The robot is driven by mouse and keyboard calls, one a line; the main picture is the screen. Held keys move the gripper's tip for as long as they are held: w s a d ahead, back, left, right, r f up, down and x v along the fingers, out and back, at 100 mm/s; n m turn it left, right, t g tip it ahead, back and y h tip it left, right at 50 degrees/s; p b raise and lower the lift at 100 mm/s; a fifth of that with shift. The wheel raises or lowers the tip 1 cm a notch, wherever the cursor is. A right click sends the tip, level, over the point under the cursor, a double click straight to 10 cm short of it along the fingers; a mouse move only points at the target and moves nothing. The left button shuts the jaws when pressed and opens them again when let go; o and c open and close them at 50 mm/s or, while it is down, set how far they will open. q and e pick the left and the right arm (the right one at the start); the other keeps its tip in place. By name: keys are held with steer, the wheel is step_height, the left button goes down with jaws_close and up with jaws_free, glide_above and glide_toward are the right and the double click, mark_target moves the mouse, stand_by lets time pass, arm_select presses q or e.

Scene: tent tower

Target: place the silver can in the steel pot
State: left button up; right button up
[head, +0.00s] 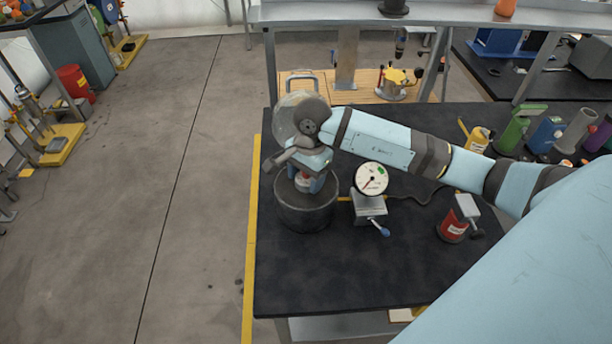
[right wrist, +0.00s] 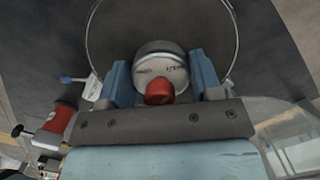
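The silver can (right wrist: 160,49) has a red cap or nozzle (right wrist: 159,91) facing the right wrist camera. It sits between the two blue fingers of my right gripper (right wrist: 161,82), which appear to touch its sides. In the head view my right gripper (head: 308,181) points down over the mouth of the dark steel pot (head: 305,213), with the can (head: 303,186) at rim level. The pot's rim also shows around the can in the right wrist view (right wrist: 232,50). The can's lower end and the pot's floor are hidden. My left gripper is not in view.
A dial gauge (head: 371,179) on a small stand is just right of the pot. A red canister (head: 454,226) stands farther right on the black table (head: 340,275). Several bottles line the right back. The table's front is clear.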

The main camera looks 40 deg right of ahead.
steer(key=o, duration=0.4)
steer(key=shift+o, duration=0.2)
steer(key=shift+r, duration=0.1)
steer(key=shift+r, duration=0.2)
steer(key=r, duration=0.3)
steer(key=d+r+b, duration=0.1)
steer(key=r, duration=0.6)
steer(key=shift+w+d+r+b, duration=0.15)
steer(key=shift+w+r+b, duration=0.05)
steer(key=shift+r+b, duration=0.15)
steer(key=shift+r, duration=0.45)
